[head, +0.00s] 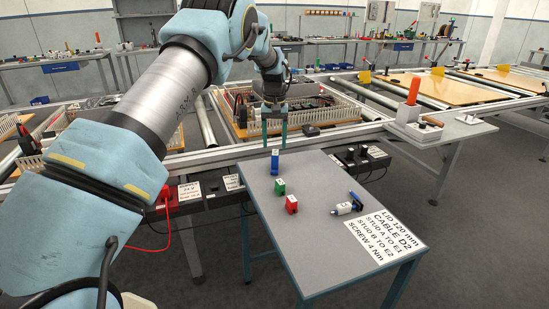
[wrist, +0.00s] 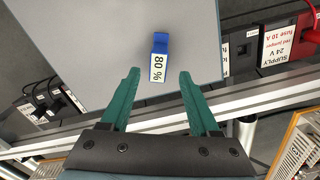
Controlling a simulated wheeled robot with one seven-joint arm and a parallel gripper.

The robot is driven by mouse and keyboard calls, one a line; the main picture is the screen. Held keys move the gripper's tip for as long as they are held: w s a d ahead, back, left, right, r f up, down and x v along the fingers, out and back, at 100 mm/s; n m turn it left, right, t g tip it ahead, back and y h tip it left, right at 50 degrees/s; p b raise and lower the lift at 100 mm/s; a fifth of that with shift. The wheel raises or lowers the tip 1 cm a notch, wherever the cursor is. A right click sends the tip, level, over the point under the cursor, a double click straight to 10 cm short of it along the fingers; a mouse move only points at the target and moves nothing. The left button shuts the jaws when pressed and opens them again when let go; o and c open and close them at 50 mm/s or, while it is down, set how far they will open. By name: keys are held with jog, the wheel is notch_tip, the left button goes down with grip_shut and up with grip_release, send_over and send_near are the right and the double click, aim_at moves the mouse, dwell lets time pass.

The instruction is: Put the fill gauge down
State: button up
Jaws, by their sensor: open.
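The fill gauge, a blue block with a white label reading 80 % (wrist: 159,62), stands on the grey table near its far edge. It also shows in the head view as a blue upright block (head: 275,166). My gripper (head: 275,133) is open, with its two green fingers pointing down above the gauge. In the wrist view the gauge lies between and just beyond the spread fingertips (wrist: 160,74), with clear gaps on both sides. Nothing is held.
A green block (head: 279,187) and a red block (head: 291,205) stand nearer on the table (head: 315,245). A blue-and-white part (head: 346,207) and a printed card (head: 385,240) lie to the right. The table's front left is clear. A framed panel with white ducts (head: 320,105) is behind.

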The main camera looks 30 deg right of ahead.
aim_at(274, 152)
jog(key=shift+r, duration=1.75)
jog(key=shift+w+a, duration=0.1)
jog(key=shift+a, duration=0.05)
jog(key=s+a+r+n, duration=0.1)
jog(key=a+r, duration=0.1)
jog(key=a, duration=1.1)
jog(key=a+r+n, duration=0.2)
jog(key=a, duration=1.1)
jog(key=s+a+f+n+t, duration=0.1)
jog(key=s+a, duration=1.7)
jog(key=shift+s+a+f+n+t, duration=0.25)
jog(key=shift+s+n+t, duration=0.05)
jog(key=shift+s, duration=0.1)
